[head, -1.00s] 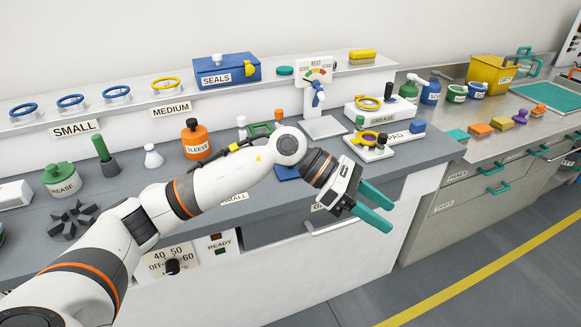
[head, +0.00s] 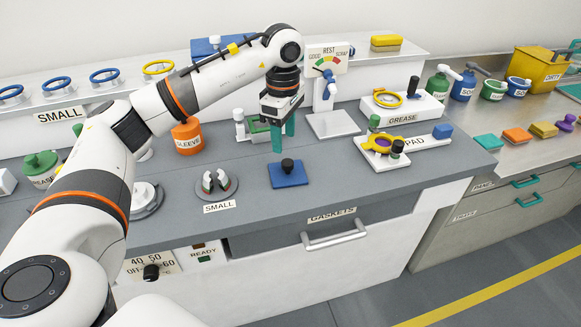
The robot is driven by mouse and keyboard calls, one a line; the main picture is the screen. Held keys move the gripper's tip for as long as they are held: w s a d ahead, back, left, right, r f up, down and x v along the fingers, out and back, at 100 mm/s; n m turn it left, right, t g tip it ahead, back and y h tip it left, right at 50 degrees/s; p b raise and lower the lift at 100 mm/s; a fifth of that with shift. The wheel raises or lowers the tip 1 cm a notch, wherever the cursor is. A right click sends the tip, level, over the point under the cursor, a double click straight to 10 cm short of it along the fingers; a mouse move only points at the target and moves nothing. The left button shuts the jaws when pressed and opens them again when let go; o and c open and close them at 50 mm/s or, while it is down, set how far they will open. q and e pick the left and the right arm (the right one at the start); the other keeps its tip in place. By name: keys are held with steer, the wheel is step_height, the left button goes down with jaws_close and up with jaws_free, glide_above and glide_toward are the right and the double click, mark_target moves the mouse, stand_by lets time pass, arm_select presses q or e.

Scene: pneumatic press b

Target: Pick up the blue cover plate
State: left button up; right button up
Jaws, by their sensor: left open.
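The blue cover plate (head: 290,178) is a flat blue square with a black knob on top. It lies on the grey worktop, right of the small round fixture and above the gaskets drawer. My left gripper (head: 284,136) points down with its teal fingers apart and nothing between them. In the picture its fingertips are just above and behind the knob, apart from the plate. The gripper partly hides a green device behind it. My right gripper is not in view.
A small round fixture (head: 217,185) stands left of the plate. An orange sleeve pot (head: 187,137) is further back left. A gauge stand (head: 329,85) and a white pad tray with a yellow ring (head: 383,150) stand to the right. The worktop's front around the plate is clear.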

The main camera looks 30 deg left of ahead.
mark_target(286, 161)
arm_select(q)
step_height(286, 161, down, 3)
steer(key=shift+r, duration=0.2)
steer(key=shift+w+f, duration=0.15)
steer(key=shift+f, duration=0.1)
steer(key=f, duration=0.4)
steer(key=shift+d+f+p, duration=0.15)
steer(key=shift+d+p, duration=0.05)
steer(key=shift+p, duration=0.2)
steer(key=shift+f, duration=0.4)
steer(key=shift+c, duration=1.4)
jaws_close()
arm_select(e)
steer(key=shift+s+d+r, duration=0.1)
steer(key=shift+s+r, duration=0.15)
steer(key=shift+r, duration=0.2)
